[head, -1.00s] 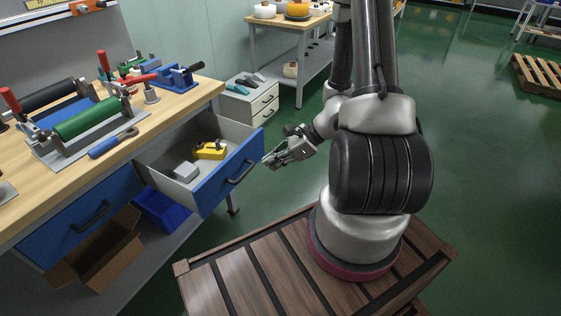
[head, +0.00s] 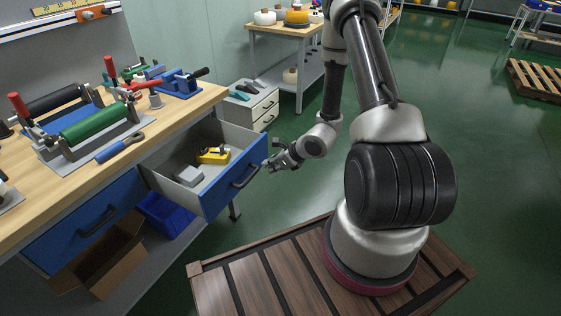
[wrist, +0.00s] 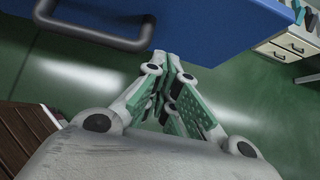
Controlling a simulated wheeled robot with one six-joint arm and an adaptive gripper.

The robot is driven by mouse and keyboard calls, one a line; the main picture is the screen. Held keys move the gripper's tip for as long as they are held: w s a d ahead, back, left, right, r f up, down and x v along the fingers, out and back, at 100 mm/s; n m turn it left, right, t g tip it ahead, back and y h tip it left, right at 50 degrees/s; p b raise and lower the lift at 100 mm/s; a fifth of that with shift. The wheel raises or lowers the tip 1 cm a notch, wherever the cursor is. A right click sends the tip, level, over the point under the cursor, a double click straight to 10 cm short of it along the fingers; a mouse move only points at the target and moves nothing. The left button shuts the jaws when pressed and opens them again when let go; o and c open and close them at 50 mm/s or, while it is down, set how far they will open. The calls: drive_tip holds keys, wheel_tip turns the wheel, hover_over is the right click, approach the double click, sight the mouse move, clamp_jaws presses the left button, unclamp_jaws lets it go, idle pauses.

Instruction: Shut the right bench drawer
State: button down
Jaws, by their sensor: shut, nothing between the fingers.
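The right bench drawer (head: 222,184) is pulled out from under the wooden bench top, with a blue front and a dark bar handle (head: 245,176). Inside lie a yellow tool (head: 213,155) and a small grey block (head: 188,176). My gripper (head: 269,165) is shut and empty, just outside the drawer front, right of the handle. In the wrist view the gripper (wrist: 173,60) points at the lower part of the blue front (wrist: 215,25), with the handle (wrist: 95,38) to its left. I cannot tell whether the fingertips touch the front.
The left drawer (head: 85,225) is shut. A blue bin (head: 165,213) and a cardboard box (head: 105,255) sit below the bench. A small grey cabinet (head: 250,108) stands behind the open drawer.

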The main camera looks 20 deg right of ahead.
drive_tip(key=shift+w+a+r, duration=0.1)
drive_tip(key=shift+w+a, duration=0.45)
drive_tip(key=shift+w, duration=0.2)
drive_tip(key=shift+w+a+r, duration=0.1)
drive_tip(key=shift+w+a, duration=0.4)
drive_tip(key=shift+w, duration=0.2)
